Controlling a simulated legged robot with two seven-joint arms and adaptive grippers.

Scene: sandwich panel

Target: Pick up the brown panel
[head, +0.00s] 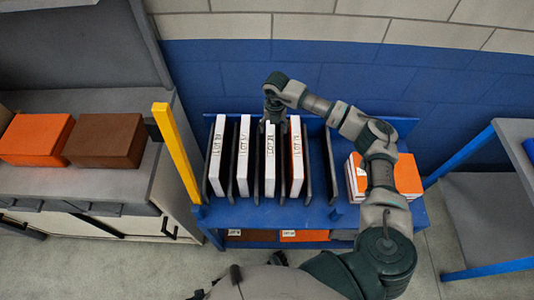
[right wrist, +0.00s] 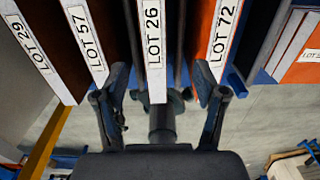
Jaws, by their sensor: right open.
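Several panels with white labelled edges stand upright in slots of the blue rack. In the right wrist view, brown faces show beside the LOT 29 panel (right wrist: 40,50) and the LOT 57 panel (right wrist: 88,42). The LOT 26 panel (right wrist: 154,50) shows mainly its white edge; its face colour is unclear. The LOT 72 panel (right wrist: 222,40) has an orange face. My right gripper (right wrist: 161,115) is open, its fingers spread to either side of the LOT 26 edge, holding nothing. In the head view the right gripper (head: 271,112) is at the far top end of the LOT 26 panel. My left gripper is not visible.
Dark dividers separate the slots of the blue rack (head: 346,213). An orange stack (head: 406,175) lies at its right end. A yellow post (head: 176,153) stands at its left. An orange box (head: 36,138) and a brown box (head: 105,140) sit on the left grey bench.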

